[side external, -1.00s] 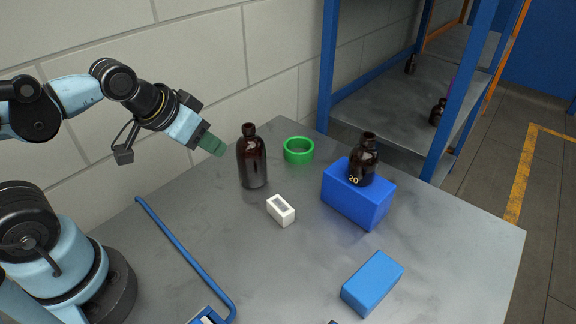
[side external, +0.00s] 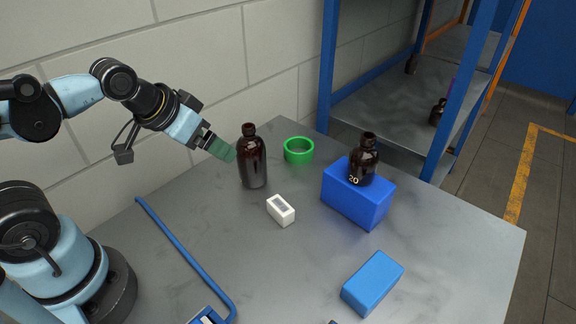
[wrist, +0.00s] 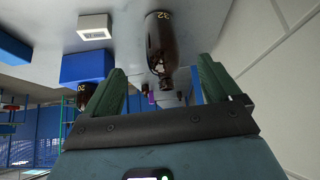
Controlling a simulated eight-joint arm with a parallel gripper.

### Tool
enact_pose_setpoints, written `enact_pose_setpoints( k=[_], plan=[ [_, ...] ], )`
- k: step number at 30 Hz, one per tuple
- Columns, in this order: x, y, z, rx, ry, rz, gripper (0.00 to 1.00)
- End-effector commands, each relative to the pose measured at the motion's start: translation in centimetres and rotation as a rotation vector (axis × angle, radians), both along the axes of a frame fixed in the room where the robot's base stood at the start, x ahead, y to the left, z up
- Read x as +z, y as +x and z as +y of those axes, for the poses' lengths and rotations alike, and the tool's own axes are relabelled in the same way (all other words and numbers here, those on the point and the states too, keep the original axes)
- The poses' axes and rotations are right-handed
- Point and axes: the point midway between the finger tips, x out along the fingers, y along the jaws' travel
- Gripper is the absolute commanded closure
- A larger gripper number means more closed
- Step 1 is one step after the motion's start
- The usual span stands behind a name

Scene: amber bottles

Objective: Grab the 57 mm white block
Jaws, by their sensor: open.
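The white block (side external: 281,210) lies on the grey table in front of the large amber bottle, with a grey patch on its top. It also shows in the wrist view (wrist: 95,26) at the upper left. My gripper (side external: 222,149) is in the air left of the large amber bottle (side external: 252,160), behind and to the left of the white block. In the wrist view my gripper (wrist: 160,88) has its two green fingers spread apart with nothing held. The large bottle (wrist: 160,45) appears upside down beyond and between the fingers there.
A small amber bottle marked 20 (side external: 363,160) stands on a dark blue box (side external: 357,199). A green ring (side external: 298,150) lies behind. A lighter blue block (side external: 372,283) and a blue rod (side external: 185,255) lie nearer. Table around the white block's front is clear.

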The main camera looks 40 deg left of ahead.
Motion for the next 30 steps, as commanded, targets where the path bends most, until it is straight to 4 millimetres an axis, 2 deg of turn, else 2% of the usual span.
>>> enact_pose_setpoints(
  k=[5,13,22,30],
  plan=[
    [0.4,0.8,-1.1,-0.024,-0.006,0.058,0.1],
    [0.8,3.3,-5.3,-0.104,-0.006,0.284,0.1],
    [-0.5,5.5,-10.4,-0.175,0.036,0.525,0.1],
    [-1.6,6.1,-12.4,-0.194,0.062,0.616,0.1]
  ],
)
